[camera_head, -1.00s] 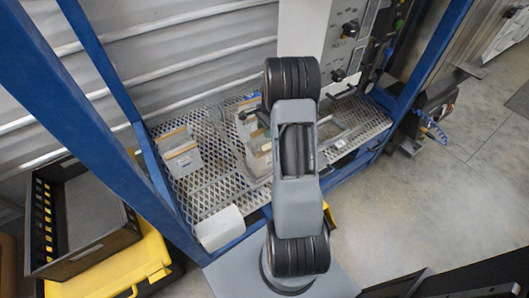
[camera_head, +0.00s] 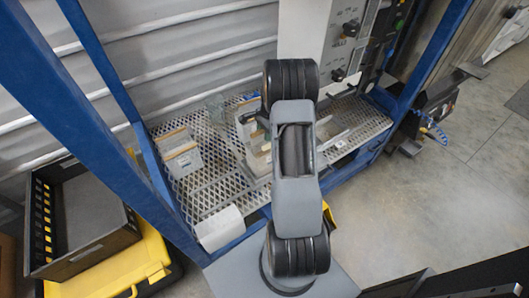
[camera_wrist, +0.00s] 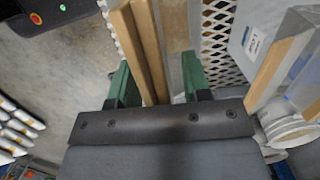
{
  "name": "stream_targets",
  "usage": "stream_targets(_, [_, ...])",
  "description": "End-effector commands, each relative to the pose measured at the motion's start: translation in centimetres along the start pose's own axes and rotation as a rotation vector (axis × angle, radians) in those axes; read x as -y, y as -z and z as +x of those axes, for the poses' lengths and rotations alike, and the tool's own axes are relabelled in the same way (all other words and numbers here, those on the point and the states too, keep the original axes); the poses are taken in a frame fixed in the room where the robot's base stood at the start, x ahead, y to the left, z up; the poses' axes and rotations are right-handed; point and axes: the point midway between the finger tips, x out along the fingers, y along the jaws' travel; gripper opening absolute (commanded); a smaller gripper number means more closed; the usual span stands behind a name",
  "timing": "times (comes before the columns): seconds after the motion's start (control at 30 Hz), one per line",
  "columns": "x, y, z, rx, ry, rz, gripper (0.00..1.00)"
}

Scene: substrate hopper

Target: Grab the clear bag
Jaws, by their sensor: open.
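In the wrist view my gripper (camera_wrist: 157,74) is open, with one green finger on each side of two wooden strips (camera_wrist: 146,45). The strips pass between the fingers with gaps beside them; I cannot tell whether a finger touches them. Clear plastic with a wooden strip and a white label (camera_wrist: 253,40) shows at the right, outside the fingers. In the head view a clear bag-like packet (camera_head: 181,153) with a wooden-coloured top edge stands on the mesh shelf at the left. Another clear packet (camera_head: 257,150) is partly hidden behind my arm. My gripper is mostly hidden there.
The mesh shelf (camera_head: 205,192) sits in a blue frame (camera_head: 105,85). A white panel with knobs (camera_head: 340,45) rises behind it. A black crate (camera_head: 78,225) on a yellow case (camera_head: 150,255) is at the left. Open floor (camera_head: 430,215) lies to the right.

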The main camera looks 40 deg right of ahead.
Motion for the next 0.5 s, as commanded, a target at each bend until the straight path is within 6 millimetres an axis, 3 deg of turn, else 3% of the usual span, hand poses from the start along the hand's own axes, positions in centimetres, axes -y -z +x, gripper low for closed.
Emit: stream_targets(0.5, [-0.03,0.00,0.07,0.001,-0.001,0.000,0.00])
